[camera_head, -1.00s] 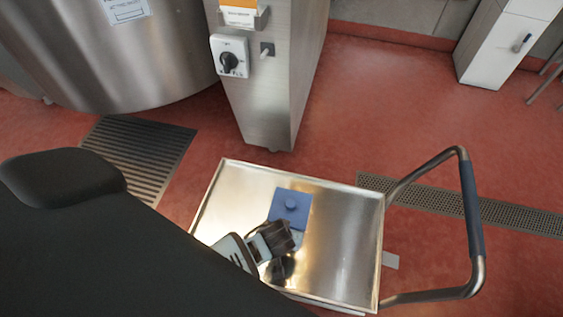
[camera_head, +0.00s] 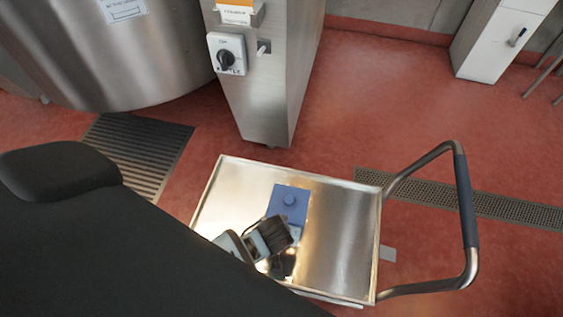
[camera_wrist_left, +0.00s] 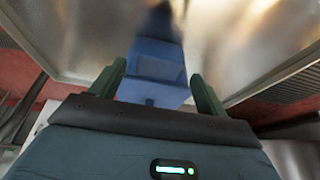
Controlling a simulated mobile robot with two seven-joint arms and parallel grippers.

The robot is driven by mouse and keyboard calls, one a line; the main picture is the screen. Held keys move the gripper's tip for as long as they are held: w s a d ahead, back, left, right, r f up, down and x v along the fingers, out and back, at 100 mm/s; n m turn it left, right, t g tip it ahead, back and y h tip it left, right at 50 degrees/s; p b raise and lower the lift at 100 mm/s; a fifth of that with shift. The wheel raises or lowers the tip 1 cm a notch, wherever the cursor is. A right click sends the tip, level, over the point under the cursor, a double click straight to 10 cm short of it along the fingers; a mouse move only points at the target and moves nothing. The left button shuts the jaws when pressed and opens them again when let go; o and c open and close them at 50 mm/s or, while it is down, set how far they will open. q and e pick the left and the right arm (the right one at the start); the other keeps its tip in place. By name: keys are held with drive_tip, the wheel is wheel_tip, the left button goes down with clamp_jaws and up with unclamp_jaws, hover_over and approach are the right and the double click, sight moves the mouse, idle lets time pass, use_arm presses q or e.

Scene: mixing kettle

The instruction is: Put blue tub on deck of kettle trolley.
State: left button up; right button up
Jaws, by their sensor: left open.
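In the left wrist view the tub (camera_wrist_left: 158,68) lies ahead, between and beyond the two green fingers of the open gripper (camera_wrist_left: 158,80). Contact between fingers and tub cannot be made out. My right gripper is out of view.
The trolley has a raised rim and a bent push handle (camera_head: 467,205) on the right. A steel column with a switch (camera_head: 226,55) and the large kettle (camera_head: 110,60) stand behind. The deck right of the tub is clear. Floor drains lie left and right.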

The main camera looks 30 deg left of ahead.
use_arm(q)
drive_tip(key=p+v, duration=0.3)
drive_tip(key=v, duration=0.6)
drive_tip(key=s+a+r+m+t+h, duration=0.1)
drive_tip(key=s+a+m, duration=0.1)
drive_tip(key=s, duration=1.1)
drive_tip(key=s+a+r+m+t+h, duration=0.1)
drive_tip(key=s+a+m+h, duration=0.1)
drive_tip(key=s, duration=1.2)
drive_tip(key=shift+a+m, duration=0.5)
drive_tip(key=shift+m, duration=0.1)
